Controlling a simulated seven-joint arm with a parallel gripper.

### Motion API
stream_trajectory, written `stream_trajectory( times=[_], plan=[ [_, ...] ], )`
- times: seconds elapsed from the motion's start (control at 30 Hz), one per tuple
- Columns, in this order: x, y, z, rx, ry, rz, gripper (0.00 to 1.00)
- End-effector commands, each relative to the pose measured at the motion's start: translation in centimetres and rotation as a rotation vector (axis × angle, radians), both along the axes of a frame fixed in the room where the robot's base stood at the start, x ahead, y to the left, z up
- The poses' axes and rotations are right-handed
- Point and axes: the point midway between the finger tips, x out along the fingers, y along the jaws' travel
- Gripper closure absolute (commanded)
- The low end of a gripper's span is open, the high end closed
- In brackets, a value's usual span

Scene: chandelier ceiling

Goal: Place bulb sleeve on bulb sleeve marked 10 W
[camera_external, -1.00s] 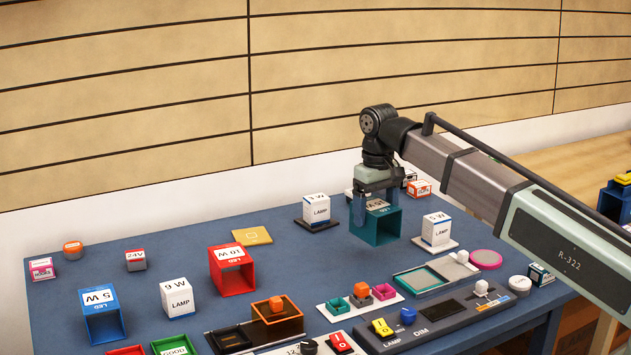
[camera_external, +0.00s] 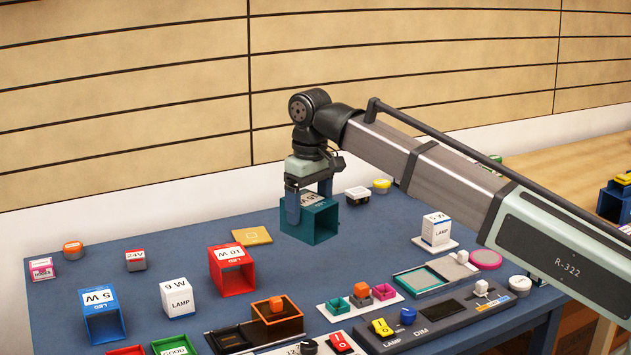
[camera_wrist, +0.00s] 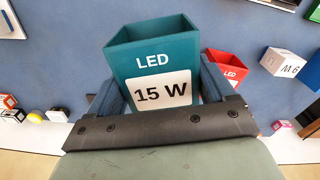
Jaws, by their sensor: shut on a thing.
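My gripper (camera_external: 308,203) is shut on a teal, open-ended bulb sleeve (camera_external: 322,223) and holds it above the blue table. In the wrist view the held sleeve (camera_wrist: 152,52) reads "LED 15 W" and sits between both fingers. A red open sleeve (camera_external: 232,271) marked "10 W" stands on the table, left of and nearer the camera than my gripper. Part of the red sleeve (camera_wrist: 226,66) shows in the wrist view, right of the held one and partly covered by a finger.
A blue "5 W" sleeve (camera_external: 101,315) and a white lamp box (camera_external: 178,299) stand left of the red sleeve. A yellow square plate (camera_external: 251,235) lies behind it. Another lamp box (camera_external: 436,231) stands right.

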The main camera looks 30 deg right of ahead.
Motion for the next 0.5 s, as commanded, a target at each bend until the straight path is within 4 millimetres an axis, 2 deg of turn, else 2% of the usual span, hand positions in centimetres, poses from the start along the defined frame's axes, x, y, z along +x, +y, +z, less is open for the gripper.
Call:
stream_trajectory(
  times=[0.03,0.23,0.33,0.5],
  plan=[
    [0.7,2.6,0.7,0.001,-0.003,0.027,0.46],
    [2.4,10.2,2.8,0.004,-0.007,0.082,0.46],
    [3.8,12.9,3.9,0.004,-0.006,0.059,0.46],
    [6.8,14.7,5.2,0.001,0.002,-0.049,0.46]
  ],
)
